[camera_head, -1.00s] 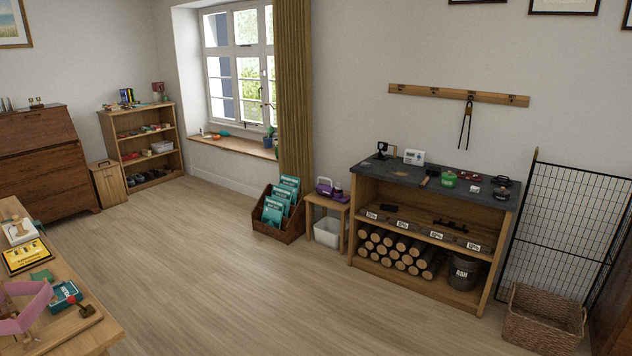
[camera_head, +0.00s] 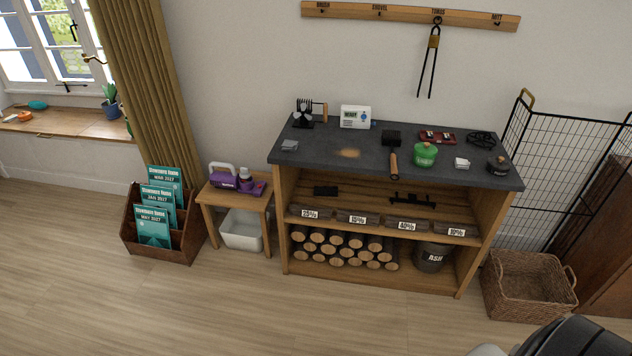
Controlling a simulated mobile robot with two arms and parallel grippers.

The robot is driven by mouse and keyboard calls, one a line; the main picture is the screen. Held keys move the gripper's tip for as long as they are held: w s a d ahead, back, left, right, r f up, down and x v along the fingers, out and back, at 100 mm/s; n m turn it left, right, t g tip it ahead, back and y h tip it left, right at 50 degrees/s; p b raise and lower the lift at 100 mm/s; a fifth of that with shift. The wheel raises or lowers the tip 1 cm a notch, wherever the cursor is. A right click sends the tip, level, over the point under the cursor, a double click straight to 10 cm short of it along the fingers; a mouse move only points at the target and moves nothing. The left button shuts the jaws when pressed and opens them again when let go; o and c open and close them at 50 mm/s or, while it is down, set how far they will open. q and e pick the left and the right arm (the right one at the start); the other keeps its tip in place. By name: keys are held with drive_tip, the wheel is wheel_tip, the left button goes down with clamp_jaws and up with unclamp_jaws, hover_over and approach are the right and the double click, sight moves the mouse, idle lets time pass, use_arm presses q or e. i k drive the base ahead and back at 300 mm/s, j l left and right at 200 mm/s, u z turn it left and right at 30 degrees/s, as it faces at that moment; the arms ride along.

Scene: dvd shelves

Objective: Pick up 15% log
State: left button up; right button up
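The dark-topped wooden shelf unit (camera_head: 283,240) stands against the wall. The second from the left (camera_head: 340,217) has a label that seems to read 15%, though the print is small. Its neighbours are a log marked 25% (camera_head: 298,210) on the left and one marked 40% (camera_head: 388,222) on the right. A fourth log (camera_head: 438,229) is at the right end, its label hard to read. Neither gripper is in view.
Stacked round logs (camera_head: 340,247) and an ASH bucket (camera_head: 432,257) fill the lower shelf. A wicker basket (camera_head: 525,290) and wire screen (camera_head: 565,150) stand right; a small table (camera_head: 233,203) and magazine rack (camera_head: 165,245) stand left. The floor in front is clear.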

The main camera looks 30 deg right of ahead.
sight(370, 219)
drive_tip(key=i+j+z, duration=0.1)
drive_tip(key=i+z, duration=0.15)
drive_tip(key=i, duration=0.25)
drive_tip(key=i+j+z, duration=0.25)
drive_tip(key=i, duration=0.2)
drive_tip(key=i+j+z, duration=0.3)
drive_tip(key=i, duration=0.15)
drive_tip(key=l, duration=0.1)
